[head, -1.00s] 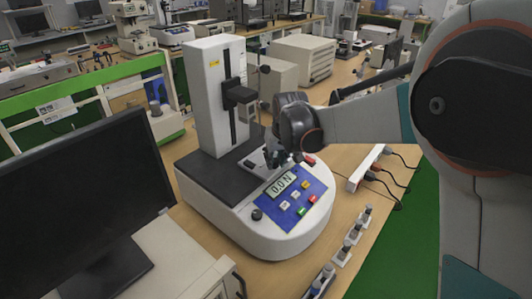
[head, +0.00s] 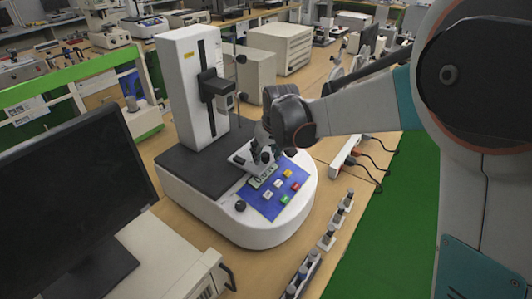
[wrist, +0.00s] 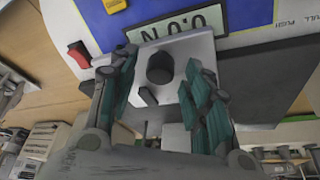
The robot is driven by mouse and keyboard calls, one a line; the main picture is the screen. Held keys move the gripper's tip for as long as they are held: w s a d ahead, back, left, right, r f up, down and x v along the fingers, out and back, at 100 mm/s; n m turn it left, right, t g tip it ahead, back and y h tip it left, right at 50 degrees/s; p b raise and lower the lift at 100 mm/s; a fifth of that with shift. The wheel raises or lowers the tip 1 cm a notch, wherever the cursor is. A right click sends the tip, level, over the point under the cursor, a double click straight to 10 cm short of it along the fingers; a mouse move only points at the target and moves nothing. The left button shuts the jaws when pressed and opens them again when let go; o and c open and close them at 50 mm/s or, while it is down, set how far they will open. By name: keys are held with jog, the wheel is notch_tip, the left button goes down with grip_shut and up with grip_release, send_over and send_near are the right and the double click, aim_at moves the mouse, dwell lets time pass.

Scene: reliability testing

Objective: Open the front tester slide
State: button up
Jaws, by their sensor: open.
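The tester (head: 190,190) is a white machine with an upright column, a dark deck and a blue button panel (head: 282,186). A pale grey slide plate (head: 240,158) lies on the deck, just behind the display (head: 262,178). My gripper (head: 263,156) is low over the plate and covers part of it and of the display. In the wrist view the plate (wrist: 200,46) carries a round black knob (wrist: 160,68). My gripper (wrist: 162,75) is open, with one teal-padded finger on each side of the knob. Gaps show between pads and knob.
The tester's column (head: 192,85) with its black carriage (head: 213,88) rises behind my gripper. A monitor (head: 70,190) stands at the left. A power strip (head: 345,150) and a row of small pieces (head: 328,238) lie on the bench to the right.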

jog(key=v, duration=0.7)
jog(key=shift+r, duration=0.2)
